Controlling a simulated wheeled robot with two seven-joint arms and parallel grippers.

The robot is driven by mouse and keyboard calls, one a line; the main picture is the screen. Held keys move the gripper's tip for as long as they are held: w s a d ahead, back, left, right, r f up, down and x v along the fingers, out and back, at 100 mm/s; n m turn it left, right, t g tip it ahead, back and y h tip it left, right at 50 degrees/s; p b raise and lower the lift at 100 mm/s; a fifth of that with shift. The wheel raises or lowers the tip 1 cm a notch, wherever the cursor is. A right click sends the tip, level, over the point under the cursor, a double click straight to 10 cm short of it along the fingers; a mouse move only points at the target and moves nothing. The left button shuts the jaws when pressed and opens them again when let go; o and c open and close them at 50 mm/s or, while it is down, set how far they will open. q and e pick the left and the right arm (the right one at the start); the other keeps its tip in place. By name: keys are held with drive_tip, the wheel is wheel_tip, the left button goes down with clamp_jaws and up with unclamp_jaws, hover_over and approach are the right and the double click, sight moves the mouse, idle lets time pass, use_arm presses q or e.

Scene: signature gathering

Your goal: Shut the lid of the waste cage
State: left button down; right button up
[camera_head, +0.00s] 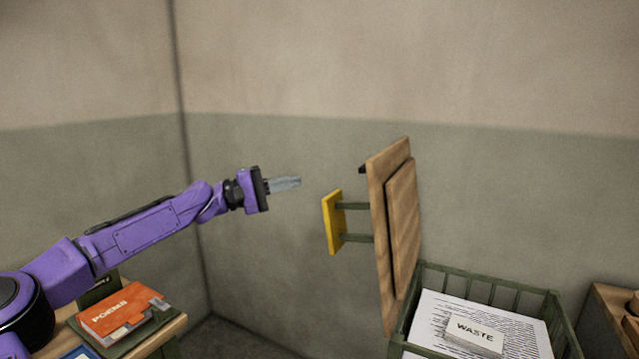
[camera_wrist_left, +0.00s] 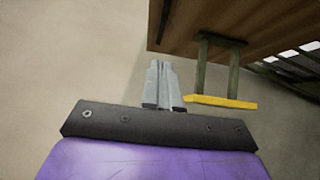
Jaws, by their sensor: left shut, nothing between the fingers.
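The waste cage (camera_head: 565,325) is a green barred bin at the lower right of the head view, with printed sheets and a "WASTE" card inside. Its wooden lid (camera_head: 403,215) stands open, upright at the cage's left side. A yellow handle (camera_head: 332,222) sticks out left from the lid on two green rods. My left gripper (camera_head: 298,181) is shut and empty, left of the handle and a little higher, apart from it. In the left wrist view the gripper (camera_wrist_left: 161,65) is beside the yellow handle (camera_wrist_left: 222,102), with the lid (camera_wrist_left: 250,25) beyond. My right gripper is not in view.
An orange book marked "POEMS" (camera_head: 123,311) lies on a wooden table (camera_head: 165,335) at the lower left, under my left arm. Another wooden surface (camera_head: 605,305) stands at the right edge. The wall behind is bare.

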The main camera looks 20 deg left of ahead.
use_arm(q)
drive_tip(key=s+d+p+x, duration=0.2)
drive_tip(key=p+x, duration=0.1)
drive_tip(key=x, duration=0.9)
drive_tip(key=shift+w+f, duration=0.1)
